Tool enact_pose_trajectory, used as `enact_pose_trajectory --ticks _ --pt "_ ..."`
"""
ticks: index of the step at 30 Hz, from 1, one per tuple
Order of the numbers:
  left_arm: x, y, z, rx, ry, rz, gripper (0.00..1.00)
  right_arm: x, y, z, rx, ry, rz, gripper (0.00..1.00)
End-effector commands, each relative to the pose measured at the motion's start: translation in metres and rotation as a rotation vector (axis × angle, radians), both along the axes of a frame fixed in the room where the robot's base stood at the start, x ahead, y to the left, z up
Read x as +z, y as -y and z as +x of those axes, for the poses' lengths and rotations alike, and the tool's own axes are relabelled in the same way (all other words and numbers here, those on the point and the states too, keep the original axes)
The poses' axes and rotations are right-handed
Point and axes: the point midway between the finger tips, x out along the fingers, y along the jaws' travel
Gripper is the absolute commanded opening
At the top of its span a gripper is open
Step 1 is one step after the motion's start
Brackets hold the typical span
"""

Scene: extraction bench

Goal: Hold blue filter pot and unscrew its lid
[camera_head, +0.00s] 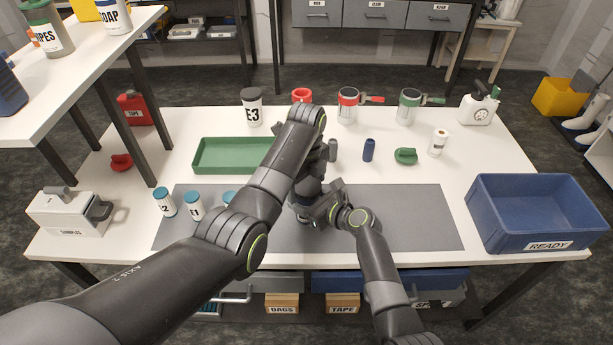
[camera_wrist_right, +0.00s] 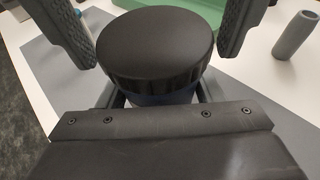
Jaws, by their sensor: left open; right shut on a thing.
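The blue filter pot (camera_wrist_right: 165,97) shows in the right wrist view as a narrow dark-blue strip under its broad black ribbed lid (camera_wrist_right: 157,42). The lid sits level on the pot. My right gripper (camera_head: 318,212) is shut on the pot below the lid, over the grey mat. My left gripper (camera_head: 306,200) comes down from above and is open. Its two textured fingers show in the right wrist view on either side of the lid, with a gap to it. In the head view my arms hide most of the pot and lid.
A grey mat (camera_head: 420,220) lies on the white table. Teal-lidded jars (camera_head: 193,206) stand left of my grippers, a green tray (camera_head: 215,155) behind. A blue READY crate (camera_head: 520,217) is at right. A grey cylinder (camera_head: 332,150) and blue cylinder (camera_head: 368,149) stand behind the mat.

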Motion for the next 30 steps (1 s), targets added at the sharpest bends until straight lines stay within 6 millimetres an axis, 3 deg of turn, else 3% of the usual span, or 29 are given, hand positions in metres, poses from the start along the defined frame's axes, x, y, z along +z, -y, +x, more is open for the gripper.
enact_pose_trajectory --ticks 6,16,22,30 --pt "-0.0002 0.0001 -0.0001 0.0 0.0 0.0 0.83 0.0003 -0.0001 0.0001 0.0 0.001 0.001 0.0" --pt "0.0 0.0001 -0.0001 0.0 0.0 0.0 0.4 0.0003 0.0 0.0001 0.0 0.001 0.001 0.0" --pt "0.0001 0.0001 -0.0001 0.078 0.0 0.0 0.4 0.0003 0.0001 0.0002 0.0 0.001 0.001 0.0" --pt "0.0004 0.0004 -0.0002 0.445 0.001 0.001 0.4 0.0003 0.0001 0.0002 -0.001 0.001 0.0 0.0"
